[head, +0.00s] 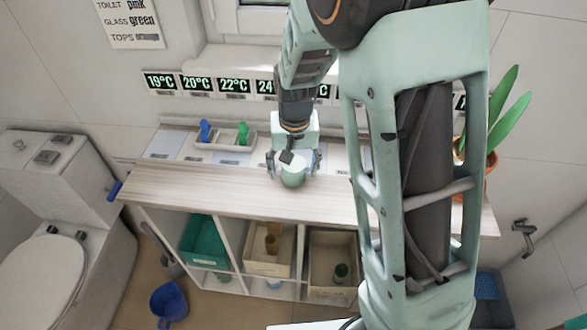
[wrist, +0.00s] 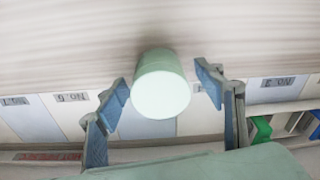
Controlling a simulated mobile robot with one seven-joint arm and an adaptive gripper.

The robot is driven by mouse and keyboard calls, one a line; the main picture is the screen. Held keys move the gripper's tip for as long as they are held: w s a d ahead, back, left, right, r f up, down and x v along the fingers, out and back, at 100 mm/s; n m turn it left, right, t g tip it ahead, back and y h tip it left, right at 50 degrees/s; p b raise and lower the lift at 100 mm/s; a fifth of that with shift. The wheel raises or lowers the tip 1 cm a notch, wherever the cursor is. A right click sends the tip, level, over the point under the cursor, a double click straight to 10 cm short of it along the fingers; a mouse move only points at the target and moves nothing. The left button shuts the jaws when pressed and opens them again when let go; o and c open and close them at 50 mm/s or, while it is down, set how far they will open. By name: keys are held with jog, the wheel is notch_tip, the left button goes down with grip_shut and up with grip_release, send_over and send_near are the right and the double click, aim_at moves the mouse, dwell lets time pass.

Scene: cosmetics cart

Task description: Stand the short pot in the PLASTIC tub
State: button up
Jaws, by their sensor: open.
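A pale green short pot (head: 293,174) with a plain light top is at the back edge of the wooden counter, in front of the row of labelled plates. In the wrist view the pot (wrist: 160,88) is between the two blue fingers of my gripper (wrist: 163,82). The fingers are spread, with a small gap on the left and a wider one on the right. In the head view my gripper (head: 294,163) reaches down over the pot. No readable label marks which container is the PLASTIC tub.
Below the counter are a teal tub (head: 203,240), a cream tub (head: 268,268) with brown items, and a beige tub (head: 334,285) with a dark green item. A white tray (head: 225,146) holds blue and green things. A potted plant stands right.

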jog(key=shift+f, duration=0.1)
jog(key=c, duration=1.2)
jog(key=shift+c, duration=0.2)
